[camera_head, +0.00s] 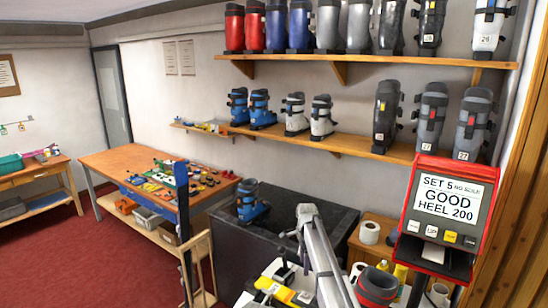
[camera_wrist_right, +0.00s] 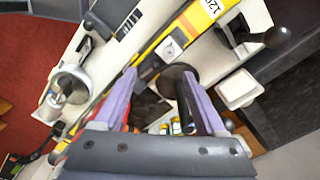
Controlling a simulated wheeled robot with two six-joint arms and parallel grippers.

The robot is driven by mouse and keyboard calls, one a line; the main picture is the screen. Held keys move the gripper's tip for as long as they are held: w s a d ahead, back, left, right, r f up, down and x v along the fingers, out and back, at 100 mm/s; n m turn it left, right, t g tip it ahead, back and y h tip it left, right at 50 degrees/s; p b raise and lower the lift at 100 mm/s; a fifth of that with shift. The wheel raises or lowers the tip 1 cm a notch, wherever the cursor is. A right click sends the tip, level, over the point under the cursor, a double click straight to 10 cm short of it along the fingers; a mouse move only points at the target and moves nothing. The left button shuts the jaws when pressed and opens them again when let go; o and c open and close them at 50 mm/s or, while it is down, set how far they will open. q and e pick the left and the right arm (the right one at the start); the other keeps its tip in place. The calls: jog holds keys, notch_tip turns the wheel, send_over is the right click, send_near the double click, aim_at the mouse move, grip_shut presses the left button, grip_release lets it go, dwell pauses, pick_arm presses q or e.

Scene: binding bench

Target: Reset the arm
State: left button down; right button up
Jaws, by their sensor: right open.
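My right arm rises from the bottom middle of the head view, and its gripper (camera_head: 303,262) hangs low over the ski-binding bench, small and partly hidden by the arm. In the right wrist view the two pale purple fingers of the gripper (camera_wrist_right: 160,78) stand apart, with nothing held between them. Below them are a yellow bar marked with a number (camera_wrist_right: 203,14) and dark metal binding parts. My left gripper is not in view.
A blue boot (camera_head: 250,203) stands on the dark counter (camera_head: 295,205). A red tester display (camera_head: 447,205) reads "GOOD HEEL 200" at the right. Shelves of boots line the wall. A wooden table (camera_head: 130,160) with small parts is at left; red carpet (camera_head: 70,250) is clear.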

jog(key=s+a+f+n+b, duration=0.1)
jog(key=s+f+n+b, duration=0.4)
jog(key=s, duration=0.9)
jog(key=s+a+f+n+b, duration=0.2)
jog(key=s+f+n+b, duration=0.3)
jog(key=s, duration=0.9)
jog(key=s+a+f+n+h+b, duration=0.1)
jog(key=s+a+f+n+b, duration=0.1)
jog(key=s+f+n+b, duration=0.4)
jog(key=s+n, duration=0.4)
jog(key=s, duration=0.3)
jog(key=shift+s+a+n, duration=0.15)
jog(key=shift+s+n, duration=0.15)
jog(key=shift+s, duration=0.1)
jog(key=shift+f, duration=0.1)
